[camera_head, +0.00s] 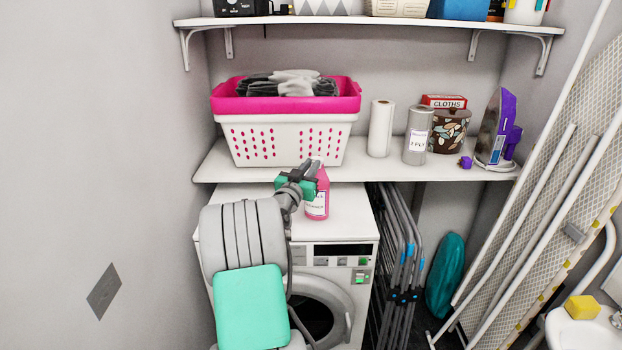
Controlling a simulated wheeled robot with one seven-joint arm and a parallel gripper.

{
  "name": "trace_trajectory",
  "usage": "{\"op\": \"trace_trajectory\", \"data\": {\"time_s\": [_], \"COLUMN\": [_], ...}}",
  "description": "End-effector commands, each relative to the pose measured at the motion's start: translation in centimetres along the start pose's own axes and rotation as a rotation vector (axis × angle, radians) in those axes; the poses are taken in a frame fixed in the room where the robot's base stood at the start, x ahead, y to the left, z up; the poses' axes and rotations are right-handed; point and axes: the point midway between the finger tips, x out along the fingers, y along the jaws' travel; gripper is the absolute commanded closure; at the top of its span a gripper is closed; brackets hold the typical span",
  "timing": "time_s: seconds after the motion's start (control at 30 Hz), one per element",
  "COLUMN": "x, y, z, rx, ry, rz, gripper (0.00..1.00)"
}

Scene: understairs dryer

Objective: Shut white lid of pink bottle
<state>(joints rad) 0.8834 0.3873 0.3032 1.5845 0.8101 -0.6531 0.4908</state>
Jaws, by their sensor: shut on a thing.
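The pink bottle (317,205) stands upright on top of the white dryer, near its back middle, with a pale label on its front. My gripper (312,171) is at the bottle's upper part, reaching in from the left and front. It is shut on the bottle near its top. The gripper covers much of the bottle's top, so I cannot make out the white lid or tell whether it is open or shut.
The dryer top (245,205) is otherwise clear. A shelf (375,171) close above and behind holds a pink-and-white laundry basket (285,142), paper rolls (381,128), a patterned pot (450,132) and a purple iron (495,130). Folded racks (403,260) stand right of the dryer.

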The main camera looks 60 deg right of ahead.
Motion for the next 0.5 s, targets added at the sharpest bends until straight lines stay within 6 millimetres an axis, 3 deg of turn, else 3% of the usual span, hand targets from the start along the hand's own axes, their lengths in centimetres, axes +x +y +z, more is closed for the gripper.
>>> {"op": "trace_trajectory", "data": {"time_s": [0.03,0.1,0.5], "x": [-0.18,-0.22,-0.26], "y": [-0.06,-0.05,-0.02], "z": [1.48,1.71,1.36], "rx": [0.002,0.002,0.000], "ry": [0.023,0.053,0.159], "rz": [-0.001,-0.001,0.000], "gripper": [1.00,1.00,1.00]}}
